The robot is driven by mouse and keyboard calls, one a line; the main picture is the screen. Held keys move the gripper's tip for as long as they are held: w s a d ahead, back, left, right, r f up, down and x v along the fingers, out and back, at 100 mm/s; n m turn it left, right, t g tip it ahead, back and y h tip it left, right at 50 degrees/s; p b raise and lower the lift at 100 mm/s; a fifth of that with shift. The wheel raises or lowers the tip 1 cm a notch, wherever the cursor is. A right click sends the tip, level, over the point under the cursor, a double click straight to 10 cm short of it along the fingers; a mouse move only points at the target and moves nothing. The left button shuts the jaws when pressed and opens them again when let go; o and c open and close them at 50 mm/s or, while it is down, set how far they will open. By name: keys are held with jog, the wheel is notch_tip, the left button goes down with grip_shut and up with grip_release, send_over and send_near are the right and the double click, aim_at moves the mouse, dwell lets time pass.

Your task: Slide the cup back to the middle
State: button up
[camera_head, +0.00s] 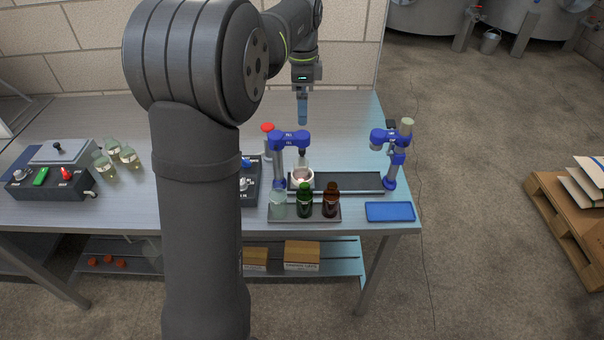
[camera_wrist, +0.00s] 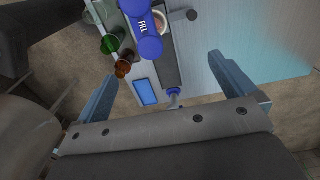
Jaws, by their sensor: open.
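A whitish cup (camera_head: 301,179) with a pinkish inside stands at the left end of a dark track (camera_head: 348,182), under the left blue station (camera_head: 290,140). In the wrist view the cup (camera_wrist: 160,22) shows at the top edge, partly hidden by the blue station marked FILL (camera_wrist: 127,26). My gripper (camera_head: 302,120) hangs above the table behind the track, clear of the cup. In the wrist view its two fingers stand wide apart with nothing between them, so my gripper (camera_wrist: 162,68) is open and empty.
A clear, a green (camera_head: 305,201) and a brown bottle (camera_head: 331,201) stand in front of the track. A second blue station (camera_head: 392,150) stands at its right end. A blue mat (camera_head: 390,211) lies at front right. The table behind my gripper is clear.

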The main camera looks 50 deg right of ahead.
jog(key=shift+d+f, duration=0.1)
jog(key=shift+f, duration=0.1)
jog(key=c, duration=0.4)
jog(key=d+f+m+t, duration=0.1)
jog(key=d, duration=0.1)
jog(key=s+d+f+m+t, duration=0.1)
jog(key=d+f+m, duration=0.1)
jog(key=d+f+m+t+y, duration=0.1)
jog(key=d+f+m+t, duration=0.1)
jog(key=shift+s+d, duration=0.25)
jog(key=shift+d, duration=0.15)
jog(key=c, duration=0.8)
jog(key=x, duration=1.7)
jog(key=shift+w+f, duration=0.1)
jog(key=shift+w, duration=0.25)
grip_shut()
